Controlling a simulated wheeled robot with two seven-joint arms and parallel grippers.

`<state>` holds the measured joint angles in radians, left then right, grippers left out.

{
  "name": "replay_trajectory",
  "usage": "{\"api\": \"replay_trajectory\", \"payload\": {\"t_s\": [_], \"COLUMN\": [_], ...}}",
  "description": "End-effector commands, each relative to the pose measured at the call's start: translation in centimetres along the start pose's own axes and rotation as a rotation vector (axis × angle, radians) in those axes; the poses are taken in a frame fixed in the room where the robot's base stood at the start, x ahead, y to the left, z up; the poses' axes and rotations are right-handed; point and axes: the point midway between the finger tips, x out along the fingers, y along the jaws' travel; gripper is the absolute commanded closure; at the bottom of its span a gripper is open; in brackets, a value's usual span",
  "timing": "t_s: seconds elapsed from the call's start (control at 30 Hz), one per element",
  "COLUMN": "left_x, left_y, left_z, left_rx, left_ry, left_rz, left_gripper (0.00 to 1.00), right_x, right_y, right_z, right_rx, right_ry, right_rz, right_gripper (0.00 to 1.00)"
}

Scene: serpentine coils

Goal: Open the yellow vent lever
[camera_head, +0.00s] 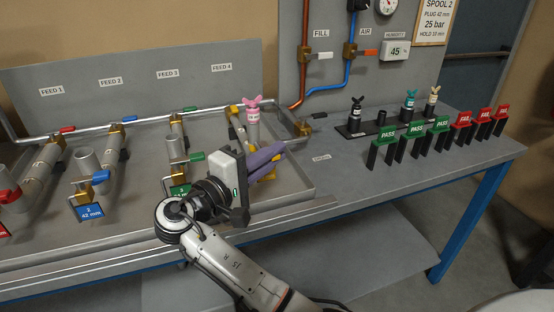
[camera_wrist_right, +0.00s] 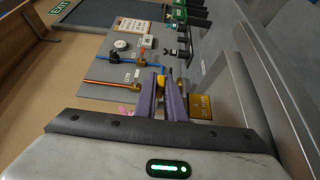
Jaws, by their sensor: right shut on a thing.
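The right gripper (camera_head: 279,150) reaches over the right end of the bench rig, its purple fingers shut on a small yellow piece (camera_wrist_right: 161,82), apparently the yellow vent lever. In the head view the fingers hide most of the lever; yellow and brass parts (camera_head: 269,176) show just below them. In the right wrist view the gripper's fingers (camera_wrist_right: 161,78) close on either side of the yellow piece, and a yellow tag (camera_wrist_right: 201,106) is beside them. How far the lever is turned cannot be told. My left gripper is out of view.
A pink-topped plug (camera_head: 253,117) stands just behind the gripper. A green lever (camera_head: 184,160) and a blue lever (camera_head: 92,180) lie to the left. A black plug rack (camera_head: 368,129) and PASS and FAIL stands are right. Bare bench (camera_head: 345,170) separates them from the tray.

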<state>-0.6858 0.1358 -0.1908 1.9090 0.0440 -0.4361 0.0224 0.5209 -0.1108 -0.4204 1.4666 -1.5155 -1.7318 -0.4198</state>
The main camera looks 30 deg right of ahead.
Motion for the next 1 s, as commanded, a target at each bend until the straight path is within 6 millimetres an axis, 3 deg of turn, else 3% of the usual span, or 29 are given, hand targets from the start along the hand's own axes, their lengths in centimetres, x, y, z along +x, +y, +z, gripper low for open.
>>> {"api": "replay_trajectory", "payload": {"t_s": [0.33, 0.87, 0.9, 1.0], "left_x": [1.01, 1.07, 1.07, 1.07], "left_y": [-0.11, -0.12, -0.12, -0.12], "left_z": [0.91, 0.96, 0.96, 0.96], "left_rx": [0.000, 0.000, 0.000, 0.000], "left_ry": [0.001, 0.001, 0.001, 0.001], "left_rz": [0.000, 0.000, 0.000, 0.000], "left_gripper": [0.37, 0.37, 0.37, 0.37], "right_x": [-0.52, -0.52, -0.52, -0.52], "right_y": [-0.16, -0.04, -0.04, -0.04], "right_z": [-0.26, -0.24, -0.24, -0.26], "right_rx": [-0.001, 0.000, 0.000, 0.000], "right_ry": [-0.134, -0.156, -0.156, -0.155], "right_rz": [-0.002, -0.001, -0.001, -0.001], "right_gripper": [1.00, 1.00, 0.86, 0.72]}}
